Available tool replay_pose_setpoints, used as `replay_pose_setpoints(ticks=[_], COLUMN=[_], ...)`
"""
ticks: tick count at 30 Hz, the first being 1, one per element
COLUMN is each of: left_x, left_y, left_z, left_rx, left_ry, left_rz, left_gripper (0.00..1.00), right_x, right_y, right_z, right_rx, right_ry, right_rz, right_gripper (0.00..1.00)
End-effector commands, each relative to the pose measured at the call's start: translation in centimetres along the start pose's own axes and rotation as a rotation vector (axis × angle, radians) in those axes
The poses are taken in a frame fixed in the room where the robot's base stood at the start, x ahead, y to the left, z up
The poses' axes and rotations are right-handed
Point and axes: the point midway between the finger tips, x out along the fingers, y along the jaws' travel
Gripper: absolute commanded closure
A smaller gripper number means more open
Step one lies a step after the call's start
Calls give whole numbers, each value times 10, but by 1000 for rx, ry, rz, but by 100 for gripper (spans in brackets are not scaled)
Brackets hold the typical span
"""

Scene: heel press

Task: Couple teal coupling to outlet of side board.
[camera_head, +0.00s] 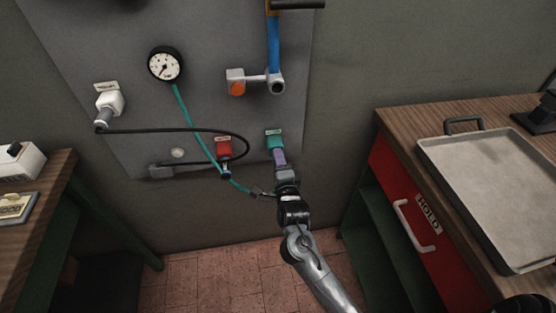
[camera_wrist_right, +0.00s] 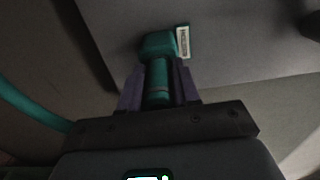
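The side board (camera_head: 205,60) is a grey wall panel. Its teal outlet (camera_head: 274,137) sits near the lower right, and it also shows in the right wrist view (camera_wrist_right: 158,44) beside a small label. My right gripper (camera_head: 280,158) is upright just below this outlet. In the right wrist view its two purple fingers (camera_wrist_right: 158,85) flank the teal coupling (camera_wrist_right: 158,78) and appear shut on it. The coupling is in line with the outlet and its top meets or nearly meets it; I cannot tell whether they are joined. My left gripper is not in view.
A teal hose (camera_head: 208,148) runs from the gauge (camera_head: 165,64) down to near my right gripper. A red fitting (camera_head: 224,148) and a black hose (camera_head: 180,130) are left of it. A workbench with a metal tray (camera_head: 490,185) stands right; another bench (camera_head: 35,215) stands left.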

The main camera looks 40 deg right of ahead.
Motion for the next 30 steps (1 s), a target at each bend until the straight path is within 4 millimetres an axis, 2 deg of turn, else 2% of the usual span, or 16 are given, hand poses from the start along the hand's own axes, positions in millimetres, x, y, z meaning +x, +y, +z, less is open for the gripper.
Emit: replay_pose_setpoints(ticks=[1, 3, 13, 30], left_x=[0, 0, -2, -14], left_y=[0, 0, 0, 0], left_z=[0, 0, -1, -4], left_rx=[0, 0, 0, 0], left_ry=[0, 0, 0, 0], left_rz=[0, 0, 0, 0], left_gripper=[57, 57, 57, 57], right_x=[0, 0, -3, -25], right_y=[0, 0, -1, -1], right_z=[0, 0, 0, 0], right_rx=[0, 0, 0, 0], right_ry=[0, 0, -1, -1], right_rz=[0, 0, -1, 0], right_gripper=[92, 100, 100, 100])
